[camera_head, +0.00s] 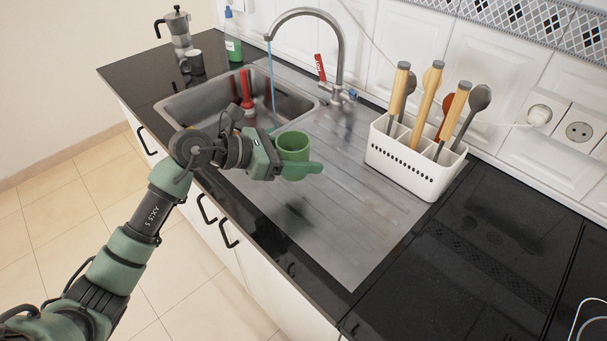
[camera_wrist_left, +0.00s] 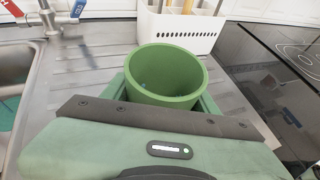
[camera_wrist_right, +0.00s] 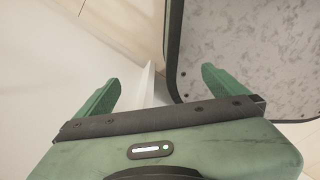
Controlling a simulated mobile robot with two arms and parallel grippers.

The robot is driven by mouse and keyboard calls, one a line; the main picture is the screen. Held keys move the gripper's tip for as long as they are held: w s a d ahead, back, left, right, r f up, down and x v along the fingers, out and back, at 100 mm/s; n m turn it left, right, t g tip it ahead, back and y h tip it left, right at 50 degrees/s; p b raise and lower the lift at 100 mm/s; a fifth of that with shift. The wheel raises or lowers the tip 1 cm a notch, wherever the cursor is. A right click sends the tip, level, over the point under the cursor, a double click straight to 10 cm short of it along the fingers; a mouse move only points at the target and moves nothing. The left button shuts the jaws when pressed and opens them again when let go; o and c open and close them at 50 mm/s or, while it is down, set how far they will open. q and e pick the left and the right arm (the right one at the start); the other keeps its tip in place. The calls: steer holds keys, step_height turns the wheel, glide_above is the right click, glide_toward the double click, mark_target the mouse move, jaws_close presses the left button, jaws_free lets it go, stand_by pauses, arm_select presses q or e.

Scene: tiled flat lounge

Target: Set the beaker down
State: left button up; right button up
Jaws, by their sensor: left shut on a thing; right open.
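The beaker is a green, open-topped cup (camera_head: 292,147) in the head view, above the metal drainboard (camera_head: 345,235) beside the sink. My left gripper (camera_head: 300,168) is shut on it, with a finger along its near side. In the left wrist view the beaker (camera_wrist_left: 166,75) stands upright between the fingers, its opening facing up. A dark shadow or reflection shows on the drainboard below it, so it seems held above the surface. My right gripper (camera_wrist_right: 158,88) is open and empty in the right wrist view, away from the counter top.
The sink basin (camera_head: 232,112) with a tap (camera_head: 338,60) lies behind and left of the beaker. A white utensil holder (camera_head: 412,165) stands to the right. The front drainboard and black counter (camera_head: 480,255) are clear.

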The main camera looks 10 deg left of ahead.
arm_select(q)
step_height(320, 180, down, 6)
steer(key=shift+f, duration=0.15)
stand_by(0.4)
steer(key=shift+f, duration=0.2)
steer(key=o, duration=1.3)
steer(key=shift+r, duration=0.1)
steer(key=shift+o, duration=0.2)
steer(key=shift+r, duration=0.1)
